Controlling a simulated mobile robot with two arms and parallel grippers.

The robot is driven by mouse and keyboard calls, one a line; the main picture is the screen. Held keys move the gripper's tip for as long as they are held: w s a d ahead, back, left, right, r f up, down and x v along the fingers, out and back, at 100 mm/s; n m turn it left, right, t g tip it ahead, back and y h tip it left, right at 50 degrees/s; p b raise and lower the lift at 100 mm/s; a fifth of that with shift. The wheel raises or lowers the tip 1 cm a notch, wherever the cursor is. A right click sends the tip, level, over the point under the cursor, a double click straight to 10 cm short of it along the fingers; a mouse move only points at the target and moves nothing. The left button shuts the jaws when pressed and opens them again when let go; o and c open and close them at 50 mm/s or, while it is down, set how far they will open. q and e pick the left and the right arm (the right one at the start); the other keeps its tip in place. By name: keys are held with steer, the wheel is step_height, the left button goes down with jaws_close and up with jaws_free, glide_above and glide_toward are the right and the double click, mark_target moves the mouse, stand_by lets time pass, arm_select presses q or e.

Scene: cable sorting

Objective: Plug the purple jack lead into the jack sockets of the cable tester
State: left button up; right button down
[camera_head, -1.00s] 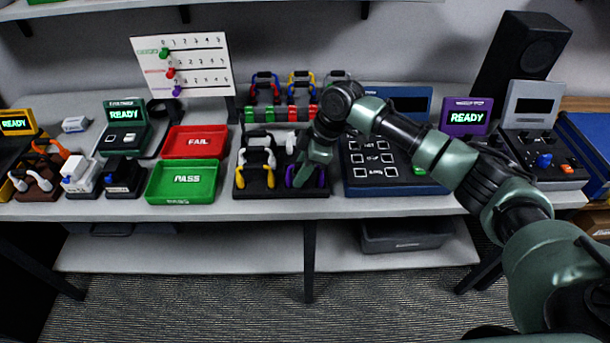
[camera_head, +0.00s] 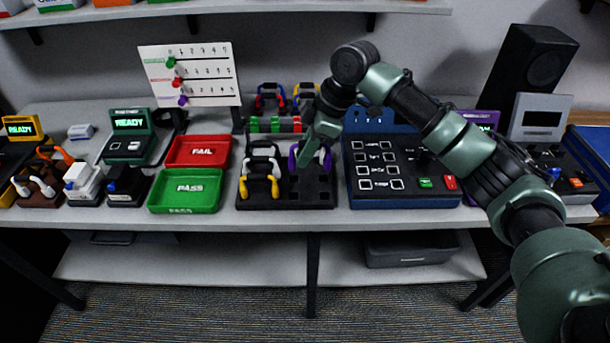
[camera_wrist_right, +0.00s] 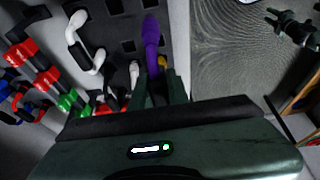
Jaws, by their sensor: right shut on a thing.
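My right gripper (camera_head: 312,160) is shut on the purple jack lead (camera_head: 294,158), above the right part of the black rack (camera_head: 287,203). In the right wrist view the purple lead (camera_wrist_right: 152,45) stands out between the fingers (camera_wrist_right: 160,92); its far end is not clear. A large blue unit with a black panel, probably the cable tester (camera_head: 375,148), stands right of the rack. My arm covers part of it, and I cannot make out its jack sockets. A dark green part at the right wrist view's top right may be my left gripper (camera_wrist_right: 290,28); its jaws are unclear.
White and yellow leads (camera_head: 260,178) fill the rack's left side. Red FAIL (camera_head: 198,152) and green PASS (camera_head: 185,188) trays stand left of it. More coloured leads (camera_head: 270,97) hang behind. A purple unit (camera_head: 482,117) stands behind my right arm.

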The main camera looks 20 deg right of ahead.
step_height(320, 180, up, 10)
steer(key=shift+b, duration=0.35)
steer(key=shift+r+p, duration=0.45)
step_height(320, 180, up, 2)
steer(key=p, duration=0.3)
steer(key=shift+r+p, duration=0.15)
steer(key=shift+p, duration=0.2)
